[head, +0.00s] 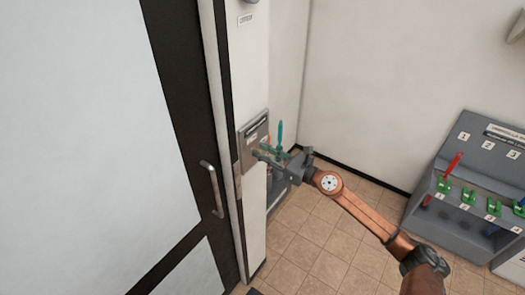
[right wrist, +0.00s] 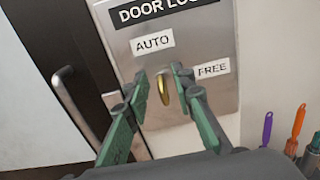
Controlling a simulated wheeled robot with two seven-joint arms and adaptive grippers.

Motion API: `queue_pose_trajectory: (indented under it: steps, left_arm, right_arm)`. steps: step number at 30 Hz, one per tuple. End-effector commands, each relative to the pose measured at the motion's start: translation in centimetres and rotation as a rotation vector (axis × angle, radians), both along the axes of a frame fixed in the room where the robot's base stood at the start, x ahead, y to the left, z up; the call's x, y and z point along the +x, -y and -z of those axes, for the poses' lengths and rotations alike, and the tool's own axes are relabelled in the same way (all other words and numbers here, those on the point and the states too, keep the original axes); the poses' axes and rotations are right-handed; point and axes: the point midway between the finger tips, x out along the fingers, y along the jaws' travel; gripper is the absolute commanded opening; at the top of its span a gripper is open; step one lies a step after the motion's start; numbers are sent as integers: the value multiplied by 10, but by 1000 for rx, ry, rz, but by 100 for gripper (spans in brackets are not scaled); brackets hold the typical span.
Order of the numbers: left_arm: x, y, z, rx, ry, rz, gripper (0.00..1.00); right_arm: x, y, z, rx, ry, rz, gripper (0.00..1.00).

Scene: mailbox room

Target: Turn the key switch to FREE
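The key switch sits on a grey metal plate (right wrist: 200,105), headed "DOOR LO…", which also shows on the wall in the head view (head: 256,127). A gold key (right wrist: 163,88) stands out from the plate below the AUTO label (right wrist: 153,42) and left of the FREE label (right wrist: 212,68). My right gripper (right wrist: 160,76) is open, with its green fingers on either side of the key. Gaps show between the fingertips and the key. In the head view, my right gripper (head: 262,154) is at the plate and covers the key. My left gripper is not in view.
A door with a metal handle (head: 212,189) is left of the plate. Purple (right wrist: 267,128) and orange (right wrist: 299,120) handles stand at the lower right. A grey umbrella rack (head: 480,165) stands at the far right. Tiled floor (head: 325,240) lies clear between.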

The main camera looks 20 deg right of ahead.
Motion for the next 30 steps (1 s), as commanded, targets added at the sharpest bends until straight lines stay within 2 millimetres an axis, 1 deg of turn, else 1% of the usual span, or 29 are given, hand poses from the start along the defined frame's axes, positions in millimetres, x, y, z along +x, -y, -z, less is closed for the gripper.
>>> queue_pose_trajectory:
  steps: [8, 19, 30]
  left_arm:
    - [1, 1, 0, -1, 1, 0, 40]
    - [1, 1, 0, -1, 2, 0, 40]
    - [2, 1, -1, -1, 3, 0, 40]
  right_arm:
    - [2, -1, 0, 1, -1, 1, 23]
    - [2, -1, 0, 1, -1, 1, 0]
    - [2, 0, 0, 3, -2, 2, 0]
